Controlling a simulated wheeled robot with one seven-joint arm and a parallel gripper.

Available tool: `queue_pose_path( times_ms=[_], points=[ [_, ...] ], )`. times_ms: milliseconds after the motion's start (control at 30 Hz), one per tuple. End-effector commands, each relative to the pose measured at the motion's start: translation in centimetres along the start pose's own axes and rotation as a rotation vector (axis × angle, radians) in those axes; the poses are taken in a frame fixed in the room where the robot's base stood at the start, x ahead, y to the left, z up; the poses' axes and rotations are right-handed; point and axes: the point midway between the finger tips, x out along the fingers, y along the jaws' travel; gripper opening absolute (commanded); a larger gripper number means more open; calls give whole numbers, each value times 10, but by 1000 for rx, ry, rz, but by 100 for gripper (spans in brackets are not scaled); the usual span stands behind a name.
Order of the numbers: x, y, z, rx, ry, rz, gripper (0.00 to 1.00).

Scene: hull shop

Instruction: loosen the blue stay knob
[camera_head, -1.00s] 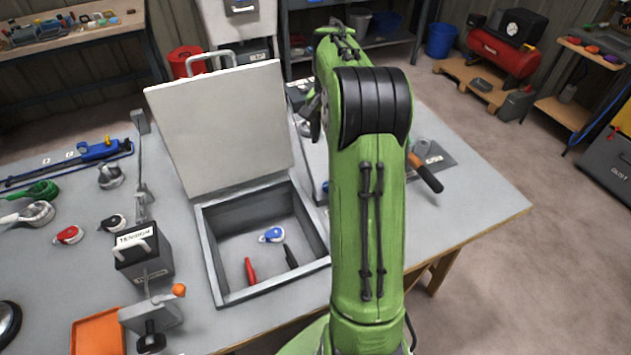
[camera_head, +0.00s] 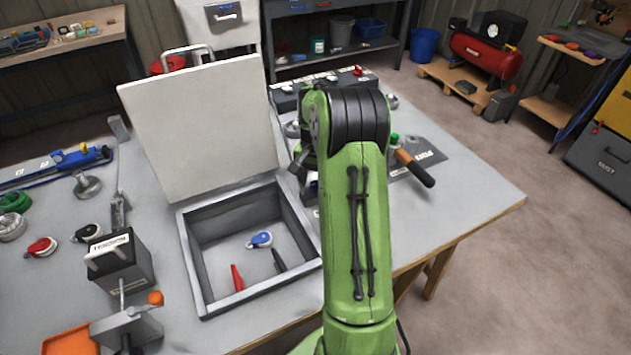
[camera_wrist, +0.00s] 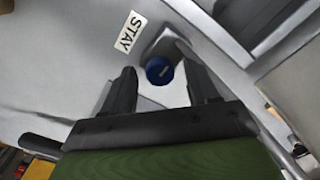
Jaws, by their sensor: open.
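The blue stay knob (camera_wrist: 159,70) is a round dark-blue cap on a grey mount, beside a white "STAY" label (camera_wrist: 130,32) in the wrist view. My gripper (camera_wrist: 158,77) is open, with one dark finger on each side of the knob in that picture. Nothing is held, and I cannot tell whether the fingers reach down to the knob's height. In the head view my arm hides most of the gripper and the knob's place.
An open grey box (camera_head: 190,262) with a raised lid (camera_head: 200,130) stands left of my arm, holding a blue pulley block (camera_head: 261,239) and small tools. A dark-handled tool (camera_head: 414,168) lies to the right. The table's right front corner is clear.

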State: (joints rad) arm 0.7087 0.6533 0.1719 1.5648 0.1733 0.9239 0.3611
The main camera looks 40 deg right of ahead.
Motion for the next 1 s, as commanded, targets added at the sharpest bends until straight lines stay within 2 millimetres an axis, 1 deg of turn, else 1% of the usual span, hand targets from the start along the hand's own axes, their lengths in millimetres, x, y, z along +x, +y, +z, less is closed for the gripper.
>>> queue_pose_path(
  times_ms=[67, 100, 267, 400, 433, 467, 767, 1000],
  points=[
    [-1, 0, 0, 0, 0, 0, 59],
    [-1, 0, 0, 0, 0, 0, 56],
    [-1, 0, 0, 0, 0, 0, 32],
    [-1, 0, 0, 0, 0, 0, 10],
    [-1, 0, 0, 0, 0, 0, 5],
    [-1, 0, 0, 0, 1, 0, 3],
    [-2, 0, 0, -44, 0, 0, 3],
    [-3, 0, 0, -186, 1, 0, 3]
  ],
)
